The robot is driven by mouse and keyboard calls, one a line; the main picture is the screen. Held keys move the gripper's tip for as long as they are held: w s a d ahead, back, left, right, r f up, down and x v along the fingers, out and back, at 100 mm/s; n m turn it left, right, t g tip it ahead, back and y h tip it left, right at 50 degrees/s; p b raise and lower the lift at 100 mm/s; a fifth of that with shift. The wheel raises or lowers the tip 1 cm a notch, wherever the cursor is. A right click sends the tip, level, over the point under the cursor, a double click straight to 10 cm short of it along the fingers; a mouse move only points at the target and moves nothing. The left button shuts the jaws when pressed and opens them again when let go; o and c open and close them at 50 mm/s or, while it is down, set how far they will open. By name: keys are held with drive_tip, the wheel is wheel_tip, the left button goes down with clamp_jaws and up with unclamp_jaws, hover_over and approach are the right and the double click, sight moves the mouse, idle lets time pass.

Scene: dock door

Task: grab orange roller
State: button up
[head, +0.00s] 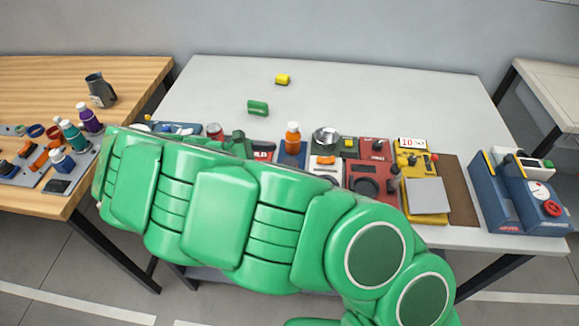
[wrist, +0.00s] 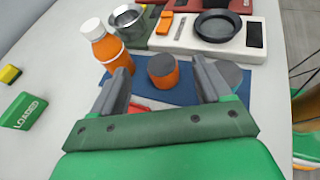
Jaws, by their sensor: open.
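The orange roller (wrist: 163,78) is a short upright cylinder with a dark grey top, standing on a blue mat (wrist: 180,95) in the wrist view. My gripper (wrist: 161,70) is open, and the roller shows between its two grey fingers, towards the fingertips. I cannot tell whether either finger touches it. In the head view my green arm covers much of the table's front, and I cannot make out the roller there.
An orange bottle with a white cap (wrist: 105,48) stands close beyond the left finger, with a metal cup (wrist: 128,20) behind it. A grey round piece (wrist: 229,72) is by the right finger. A green block (head: 258,107) and yellow block (head: 283,79) lie farther back on clear table.

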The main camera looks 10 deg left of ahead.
sight(289, 162)
drive_tip(key=shift+s+a+f+n, duration=0.2)
drive_tip(key=shift+a+f+n, duration=0.2)
drive_tip(key=shift+a, duration=0.2)
drive_tip(key=shift+s+a+f, duration=0.1)
drive_tip(key=shift+s+f, duration=0.05)
drive_tip(key=shift+f, duration=0.4)
drive_tip(key=shift+x, duration=3.9)
drive_tip(key=shift+a, duration=0.1)
drive_tip(key=c, duration=1.1)
